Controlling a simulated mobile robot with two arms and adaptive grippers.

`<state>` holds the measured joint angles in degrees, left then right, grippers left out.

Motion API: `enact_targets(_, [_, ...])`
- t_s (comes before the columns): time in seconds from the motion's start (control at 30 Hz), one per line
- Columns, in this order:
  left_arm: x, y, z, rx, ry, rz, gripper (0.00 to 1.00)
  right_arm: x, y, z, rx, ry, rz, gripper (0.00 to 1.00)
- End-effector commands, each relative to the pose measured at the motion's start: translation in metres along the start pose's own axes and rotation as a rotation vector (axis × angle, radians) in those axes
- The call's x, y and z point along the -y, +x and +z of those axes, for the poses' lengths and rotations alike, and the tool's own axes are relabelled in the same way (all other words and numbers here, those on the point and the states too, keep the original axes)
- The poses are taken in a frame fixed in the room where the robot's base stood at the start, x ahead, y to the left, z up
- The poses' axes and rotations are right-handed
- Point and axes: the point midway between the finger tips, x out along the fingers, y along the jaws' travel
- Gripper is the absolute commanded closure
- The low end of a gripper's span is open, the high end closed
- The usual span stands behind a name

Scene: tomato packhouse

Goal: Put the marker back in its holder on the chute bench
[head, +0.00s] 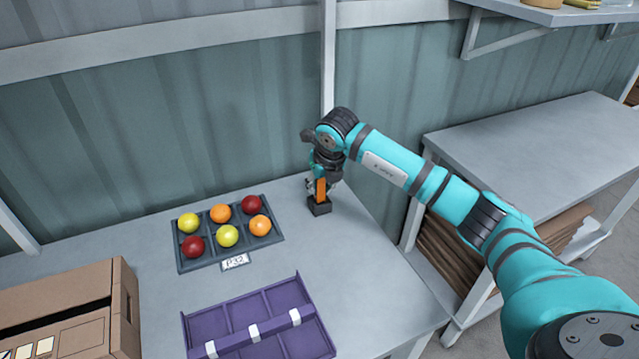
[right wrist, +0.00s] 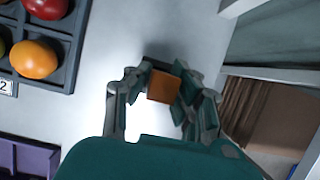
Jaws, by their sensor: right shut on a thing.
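The orange marker (head: 321,189) stands upright at the dark holder (head: 320,207) near the back right of the chute bench (head: 352,262). Its lower end meets the holder's top; how deep it sits inside is hidden. My right gripper (head: 322,184) comes from above and is shut on the marker. In the right wrist view, the marker (right wrist: 163,87) shows its orange end between the fingers of my gripper (right wrist: 163,94), with a dark edge of the holder (right wrist: 150,66) behind it. My left gripper is not in view.
A grey tray (head: 181,263) with red, orange and yellow tomatoes stands left of the holder, with a label (head: 235,262) in front. A purple divided tray (head: 262,330) and a cardboard box (head: 118,300) are nearer. The corrugated wall (head: 130,130) is close behind.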

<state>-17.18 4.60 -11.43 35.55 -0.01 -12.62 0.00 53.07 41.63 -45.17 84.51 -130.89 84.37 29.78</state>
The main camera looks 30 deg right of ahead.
Motion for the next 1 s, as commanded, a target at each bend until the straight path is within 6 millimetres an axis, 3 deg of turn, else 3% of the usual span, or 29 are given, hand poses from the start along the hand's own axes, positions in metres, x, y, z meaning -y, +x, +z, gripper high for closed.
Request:
enact_targets(0.4, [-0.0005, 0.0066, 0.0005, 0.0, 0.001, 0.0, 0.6, 0.0002, 0.008, -0.0034, 0.0, 0.0, 0.0, 1.0])
enact_targets(0.43, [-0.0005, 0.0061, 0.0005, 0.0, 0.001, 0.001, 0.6, 0.0002, 0.0075, -0.0032, 0.0, 0.0, 0.0, 0.76])
enact_targets(0.63, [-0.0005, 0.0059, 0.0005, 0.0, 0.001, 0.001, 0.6, 0.0001, 0.0073, -0.0031, 0.0, 0.0, 0.0, 0.52])
enact_targets(0.8, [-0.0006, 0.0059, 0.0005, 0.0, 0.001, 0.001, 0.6, 0.0001, 0.0073, -0.0031, 0.0, 0.0, 0.0, 0.52])
enact_targets(0.93, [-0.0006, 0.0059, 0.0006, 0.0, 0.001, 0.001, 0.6, 0.0001, 0.0074, -0.0032, -0.001, 0.0, 0.0, 0.67])
enact_targets(1.0, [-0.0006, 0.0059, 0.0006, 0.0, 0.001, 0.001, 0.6, 0.0001, 0.0073, -0.0032, -0.001, 0.0, 0.0, 0.67])
